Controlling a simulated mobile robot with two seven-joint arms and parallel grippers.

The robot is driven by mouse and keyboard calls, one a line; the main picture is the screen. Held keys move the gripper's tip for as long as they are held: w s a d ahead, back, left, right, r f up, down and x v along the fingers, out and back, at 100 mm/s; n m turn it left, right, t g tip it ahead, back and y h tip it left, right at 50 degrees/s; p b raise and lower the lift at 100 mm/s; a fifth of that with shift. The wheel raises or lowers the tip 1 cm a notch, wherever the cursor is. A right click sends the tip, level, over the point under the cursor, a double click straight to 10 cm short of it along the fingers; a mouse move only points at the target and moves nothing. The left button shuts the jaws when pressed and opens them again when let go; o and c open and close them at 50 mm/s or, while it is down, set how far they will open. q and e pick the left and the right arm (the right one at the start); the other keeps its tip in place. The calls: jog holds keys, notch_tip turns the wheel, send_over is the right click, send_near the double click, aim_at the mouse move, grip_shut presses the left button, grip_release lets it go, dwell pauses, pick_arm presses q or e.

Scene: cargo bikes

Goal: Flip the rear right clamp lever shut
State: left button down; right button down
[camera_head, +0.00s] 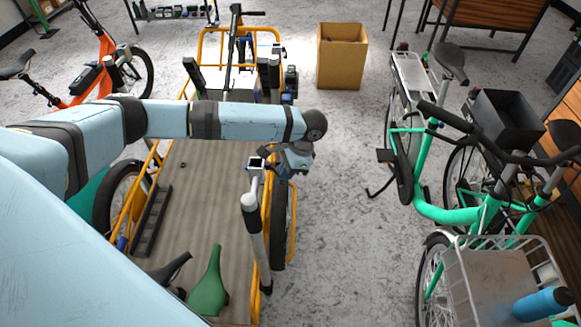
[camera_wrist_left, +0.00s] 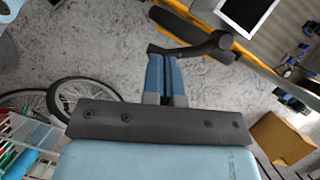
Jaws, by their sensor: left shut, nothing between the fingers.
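My left gripper (camera_head: 290,164) is at the right rail of the yellow cargo bike (camera_head: 265,205), at the end of my outstretched arm. In the left wrist view its blue fingers (camera_wrist_left: 166,77) are together, with nothing between them. A black clamp lever (camera_wrist_left: 205,46) lies just past the fingertips, beside the yellow rail (camera_wrist_left: 190,17). The fingertips overlap its near edge in the picture; I cannot tell whether they touch. In the head view the gripper mostly hides the lever. My right gripper is not in view.
A post with a white upper part (camera_head: 249,200) stands close left of the gripper. A green saddle (camera_head: 208,285) and a dark saddle are at the bike's near end. The floor to the right is clear up to a green bike (camera_head: 430,208). A cardboard box (camera_head: 341,58) stands behind.

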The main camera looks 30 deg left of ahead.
pick_arm(q)
jog(key=shift+s+a+r+m+p, duration=0.1)
jog(key=shift+s+m+p, duration=0.25)
jog(key=shift+m+p, duration=0.35)
jog(key=shift+s+a+r+m+p, duration=0.1)
jog(key=shift+s+m+p, duration=0.3)
jog(key=shift+p, duration=0.5)
jog(key=shift+s+m+t+y+p, duration=0.2)
jog(key=shift+m+t+y+p, duration=0.1)
jog(key=shift+m+t+p, duration=0.25)
jog(key=shift+s+a+f+m+p, duration=0.15)
jog(key=shift+s+m+p, duration=0.1)
jog(key=shift+p, duration=0.15)
jog(key=shift+f, duration=0.1)
jog(key=shift+w, duration=0.15)
